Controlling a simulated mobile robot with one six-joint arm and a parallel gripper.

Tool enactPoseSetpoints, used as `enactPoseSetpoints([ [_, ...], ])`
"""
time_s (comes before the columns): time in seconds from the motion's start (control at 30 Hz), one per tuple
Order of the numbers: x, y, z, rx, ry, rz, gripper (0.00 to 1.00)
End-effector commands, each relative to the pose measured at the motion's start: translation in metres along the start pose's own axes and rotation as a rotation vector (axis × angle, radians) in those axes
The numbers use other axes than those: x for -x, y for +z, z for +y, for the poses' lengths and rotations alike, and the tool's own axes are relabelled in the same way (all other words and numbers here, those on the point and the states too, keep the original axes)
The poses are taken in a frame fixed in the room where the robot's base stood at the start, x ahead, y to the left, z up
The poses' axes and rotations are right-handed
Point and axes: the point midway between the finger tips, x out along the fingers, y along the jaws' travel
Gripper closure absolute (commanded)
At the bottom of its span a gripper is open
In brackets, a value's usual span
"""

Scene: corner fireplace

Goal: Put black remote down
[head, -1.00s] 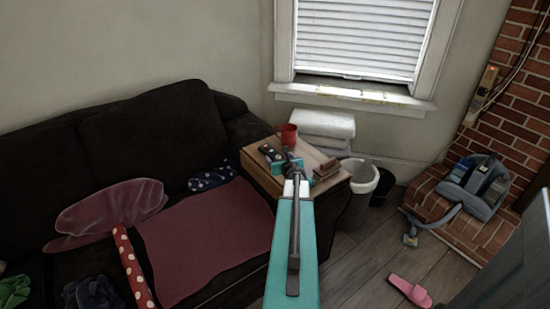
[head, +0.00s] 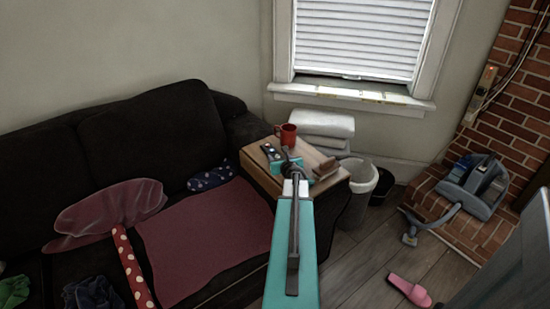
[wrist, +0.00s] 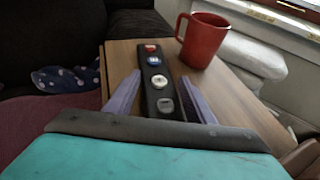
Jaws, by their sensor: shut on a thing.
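The black remote (wrist: 158,84) has a red, a blue and pale round buttons. It lies lengthwise between the two fingers of my gripper (wrist: 160,100) in the wrist view, over the wooden side table (wrist: 122,58). In the head view the remote (head: 268,149) shows just beyond my gripper (head: 284,160), above the table top. My gripper is shut on the remote. Its near end is hidden behind my gripper's body. I cannot tell whether its underside touches the table.
A red mug (wrist: 202,40) stands on the table just right of the remote's far end. A brown object (head: 326,168) sits at the table's right side. A dark sofa (head: 150,130) is on the left. A white bin (head: 358,178) stands right of the table.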

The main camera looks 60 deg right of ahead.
Motion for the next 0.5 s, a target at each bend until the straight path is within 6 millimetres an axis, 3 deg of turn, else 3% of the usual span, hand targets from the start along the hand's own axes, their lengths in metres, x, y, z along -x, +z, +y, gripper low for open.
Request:
enactPoseSetpoints([
  [0.17,0.000,-0.001,0.001,-0.002,0.002,0.003,0.81],
  [0.23,0.002,0.002,0.001,-0.002,0.002,0.003,0.87],
  [0.3,0.004,0.007,0.001,-0.001,0.002,0.002,1.00],
  [0.5,0.014,0.031,0.001,-0.001,0.002,0.001,1.00],
])
